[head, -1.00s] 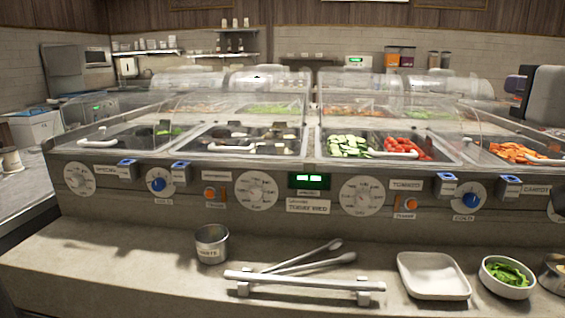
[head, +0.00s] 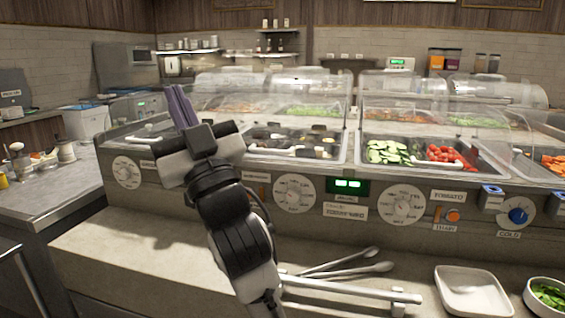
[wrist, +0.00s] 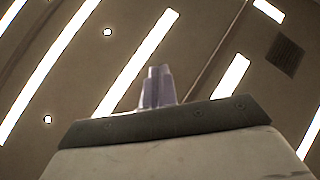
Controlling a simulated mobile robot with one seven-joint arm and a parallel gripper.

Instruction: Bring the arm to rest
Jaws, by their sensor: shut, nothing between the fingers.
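My gripper (head: 180,106) is raised in the left half of the head view, in front of the counter's wells. Its purple-grey fingers point up and are together, with nothing between them. In the wrist view the fingers (wrist: 158,86) also show closed and empty, against a ceiling with bright strip lights. My arm rises from the bottom of the head view and hides part of the counter front, including some of its knobs and the spot where the metal cup stood.
The sauce-well counter (head: 330,235) has clear curved covers (head: 405,120). Tongs (head: 345,268) lie by a metal bar (head: 350,290) on the front ledge. A white tray (head: 472,292) and a bowl of greens (head: 548,296) are at right. A side counter (head: 50,190) is at left.

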